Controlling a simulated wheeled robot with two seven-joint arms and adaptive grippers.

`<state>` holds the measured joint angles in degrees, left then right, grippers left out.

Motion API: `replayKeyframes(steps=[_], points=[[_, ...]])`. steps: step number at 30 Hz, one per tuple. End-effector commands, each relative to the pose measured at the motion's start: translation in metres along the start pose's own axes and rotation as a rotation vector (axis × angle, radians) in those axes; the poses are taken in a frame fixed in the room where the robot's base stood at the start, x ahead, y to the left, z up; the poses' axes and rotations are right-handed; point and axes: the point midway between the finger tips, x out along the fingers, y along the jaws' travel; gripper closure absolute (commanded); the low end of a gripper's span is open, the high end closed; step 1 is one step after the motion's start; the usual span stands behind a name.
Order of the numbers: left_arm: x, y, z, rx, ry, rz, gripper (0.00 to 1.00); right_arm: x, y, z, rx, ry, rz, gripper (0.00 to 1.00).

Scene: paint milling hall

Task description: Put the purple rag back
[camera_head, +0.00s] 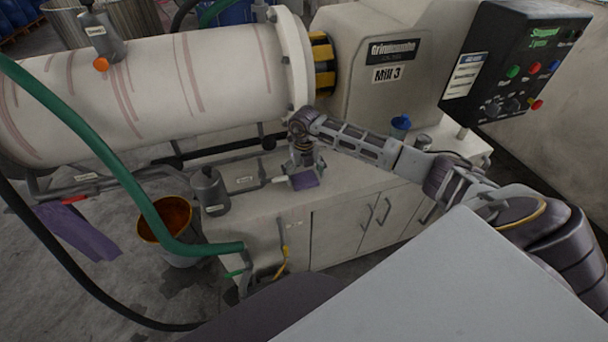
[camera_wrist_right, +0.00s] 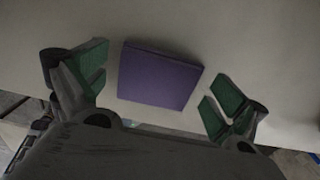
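A folded purple rag (camera_head: 306,181) lies flat on the pale top of the bench below the mill. In the right wrist view the purple rag (camera_wrist_right: 158,78) is a flat square between the green finger pads, with a gap on both sides. My right gripper (camera_wrist_right: 161,82) is open and empty, pointing down over it. My left gripper is not in view.
The white mill drum (camera_head: 150,85) is close behind my right gripper. A bucket (camera_head: 172,230) and green hose (camera_head: 120,165) are further left. A blue-topped item (camera_head: 401,123) stands at the right.

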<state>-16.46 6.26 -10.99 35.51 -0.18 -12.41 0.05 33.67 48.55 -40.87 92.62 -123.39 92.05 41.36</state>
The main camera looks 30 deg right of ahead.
Motion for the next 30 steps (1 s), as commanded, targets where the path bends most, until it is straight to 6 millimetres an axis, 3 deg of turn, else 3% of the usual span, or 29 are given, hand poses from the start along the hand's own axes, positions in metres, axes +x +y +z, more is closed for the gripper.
replayKeyframes(steps=[16, 30], points=[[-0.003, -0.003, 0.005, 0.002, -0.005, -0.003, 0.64, -0.005, 0.0, 0.0, 0.0, -0.001, 0.0, 0.0], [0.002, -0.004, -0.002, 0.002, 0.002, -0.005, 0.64, -0.065, 0.0, 0.001, 0.0, -0.003, 0.0, 0.0]])
